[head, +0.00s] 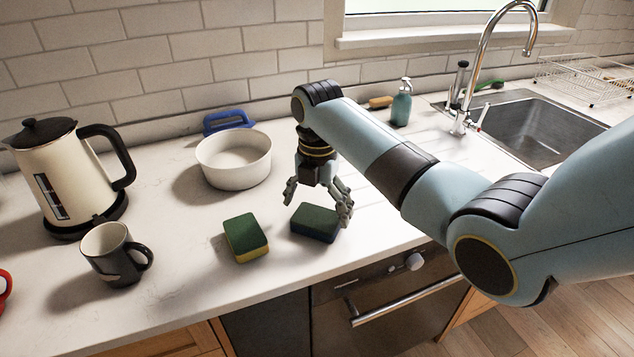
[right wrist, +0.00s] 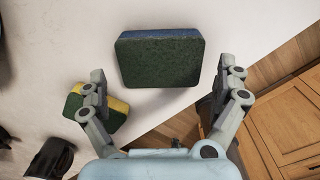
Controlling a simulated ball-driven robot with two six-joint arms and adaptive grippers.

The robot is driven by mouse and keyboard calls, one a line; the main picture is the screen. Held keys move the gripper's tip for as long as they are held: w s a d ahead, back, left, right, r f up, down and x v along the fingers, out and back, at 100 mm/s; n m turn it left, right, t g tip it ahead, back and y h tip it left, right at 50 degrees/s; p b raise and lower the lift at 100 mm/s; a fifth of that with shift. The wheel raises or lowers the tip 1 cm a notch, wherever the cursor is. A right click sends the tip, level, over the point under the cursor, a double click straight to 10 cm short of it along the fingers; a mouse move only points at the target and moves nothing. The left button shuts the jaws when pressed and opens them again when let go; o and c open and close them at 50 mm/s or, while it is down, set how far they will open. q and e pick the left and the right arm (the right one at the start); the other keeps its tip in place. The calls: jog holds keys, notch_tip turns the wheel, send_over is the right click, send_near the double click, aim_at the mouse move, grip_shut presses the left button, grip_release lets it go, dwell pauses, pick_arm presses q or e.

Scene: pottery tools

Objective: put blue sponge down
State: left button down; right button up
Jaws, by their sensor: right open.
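The blue sponge (head: 315,223) has a dark green top and a blue lower layer. It lies flat on the white counter near the front edge. In the right wrist view the blue sponge (right wrist: 159,60) shows ahead of the fingers, between their lines. My right gripper (head: 318,203) is open and empty just above the blue sponge. In the right wrist view its fingers (right wrist: 163,98) are spread wide apart. A yellow sponge (head: 246,238) with a green top lies to the left of the blue one. My left gripper is not in view.
A kettle (head: 62,175) and a dark mug (head: 114,254) stand at left. A soap bottle (head: 401,105) and the sink (head: 540,125) are at right.

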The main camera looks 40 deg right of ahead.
aim_at(317, 216)
notch_tip(317, 216, up, 9)
jog(key=shift+r+b, duration=0.2)
jog(key=shift+b, duration=0.2)
